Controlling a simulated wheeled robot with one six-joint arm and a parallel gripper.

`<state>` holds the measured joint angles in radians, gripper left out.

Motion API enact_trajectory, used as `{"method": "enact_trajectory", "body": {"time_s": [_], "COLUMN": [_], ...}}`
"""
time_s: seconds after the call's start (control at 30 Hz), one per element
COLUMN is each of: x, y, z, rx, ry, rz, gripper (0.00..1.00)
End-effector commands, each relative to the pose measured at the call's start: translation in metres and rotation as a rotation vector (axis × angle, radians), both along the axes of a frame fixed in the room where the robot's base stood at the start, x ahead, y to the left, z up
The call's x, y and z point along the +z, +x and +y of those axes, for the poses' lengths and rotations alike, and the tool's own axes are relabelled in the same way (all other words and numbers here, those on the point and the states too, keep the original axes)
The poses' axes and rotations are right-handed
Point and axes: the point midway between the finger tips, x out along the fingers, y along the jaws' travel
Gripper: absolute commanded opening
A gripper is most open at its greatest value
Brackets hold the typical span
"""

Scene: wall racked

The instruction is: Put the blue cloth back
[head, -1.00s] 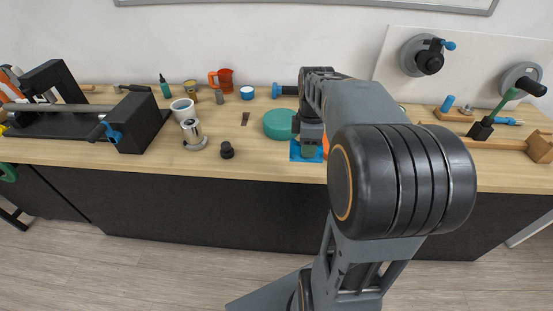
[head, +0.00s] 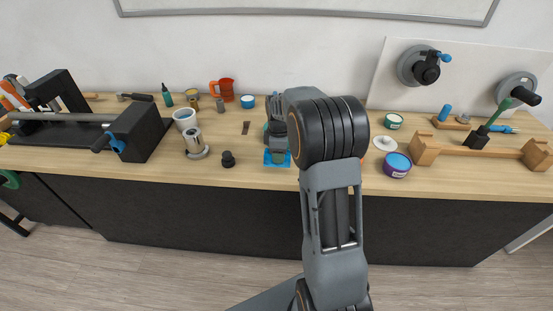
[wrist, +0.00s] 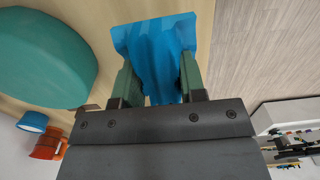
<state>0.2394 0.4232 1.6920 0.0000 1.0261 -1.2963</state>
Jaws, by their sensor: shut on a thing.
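The blue cloth (head: 276,159) is near the front edge of the wooden worktop, at the lower end of my arm in the head view. In the wrist view the cloth (wrist: 158,35) is bunched between the two green fingers and spreads out past their tips. My gripper (wrist: 158,66) is shut on it. In the head view my gripper (head: 278,143) points down, and my arm hides part of it. I cannot tell whether the cloth touches the worktop.
A large teal round thing (wrist: 45,55) is close beside my gripper. A purple tin (head: 397,166), a white lid (head: 385,143) and a wooden stand (head: 475,151) are to the right.

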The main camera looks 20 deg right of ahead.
Motion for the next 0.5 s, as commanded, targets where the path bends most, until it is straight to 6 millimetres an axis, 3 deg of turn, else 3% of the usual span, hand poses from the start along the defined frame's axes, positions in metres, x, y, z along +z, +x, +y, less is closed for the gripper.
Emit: {"method": "enact_trajectory", "body": {"time_s": [0.17, 0.5], "x": [-0.006, -0.04], "y": [0.005, 0.011], "z": [0.001, 0.003], "rx": [0.0, 0.0], "ry": [0.0, 0.0], "rz": [0.002, 0.001], "gripper": [0.16, 0.16]}}
